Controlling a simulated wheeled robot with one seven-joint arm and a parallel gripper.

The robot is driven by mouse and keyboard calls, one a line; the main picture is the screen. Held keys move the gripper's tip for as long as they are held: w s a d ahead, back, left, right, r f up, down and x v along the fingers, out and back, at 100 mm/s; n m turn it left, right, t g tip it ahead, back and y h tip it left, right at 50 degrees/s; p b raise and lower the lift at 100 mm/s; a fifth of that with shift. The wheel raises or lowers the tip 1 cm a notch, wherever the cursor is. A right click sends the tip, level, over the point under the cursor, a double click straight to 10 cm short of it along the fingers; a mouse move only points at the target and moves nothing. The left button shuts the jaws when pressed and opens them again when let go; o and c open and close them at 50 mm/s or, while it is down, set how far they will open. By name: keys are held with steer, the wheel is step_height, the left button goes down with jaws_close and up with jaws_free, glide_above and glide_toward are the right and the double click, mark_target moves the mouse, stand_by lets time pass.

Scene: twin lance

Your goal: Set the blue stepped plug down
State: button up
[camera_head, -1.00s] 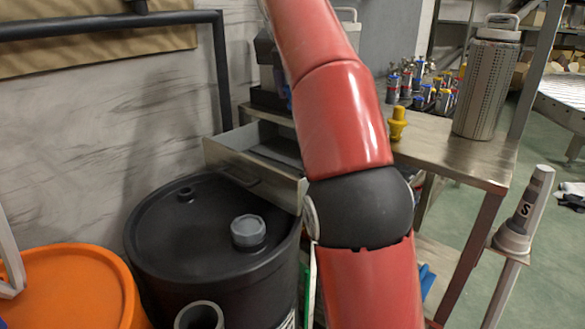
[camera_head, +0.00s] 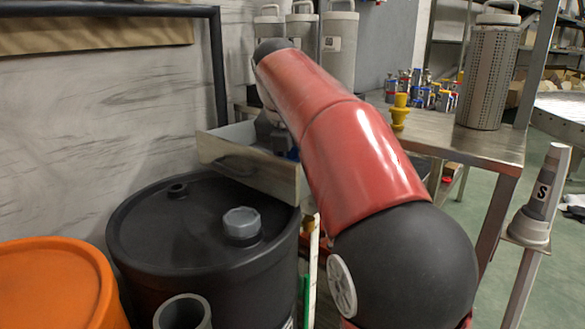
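My red arm crosses the middle of the view and reaches down over an open metal drawer (camera_head: 225,153). My gripper (camera_head: 276,140) is a small dark shape at the drawer, partly hidden by my arm. A small patch of blue (camera_head: 293,154) shows just beside it, inside the drawer's outline. It may be the blue stepped plug, but its shape is hidden. I cannot tell whether the gripper fingers are open or shut on it, or whether the blue patch touches the drawer floor.
A yellow stepped plug (camera_head: 399,111) stands on the metal bench (camera_head: 480,150), with a perforated canister (camera_head: 488,78) to its right. Several small coloured parts are behind. A black drum (camera_head: 160,225) stands below the drawer, an orange drum (camera_head: 50,285) to its left.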

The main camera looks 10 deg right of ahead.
steer(key=shift+f, duration=0.3)
steer(key=shift+f, duration=0.1)
steer(key=o, duration=1.1)
steer(key=shift+c, duration=0.2)
steer(key=p+v, duration=0.4)
steer(key=v, duration=0.8)
steer(key=shift+s, duration=0.1)
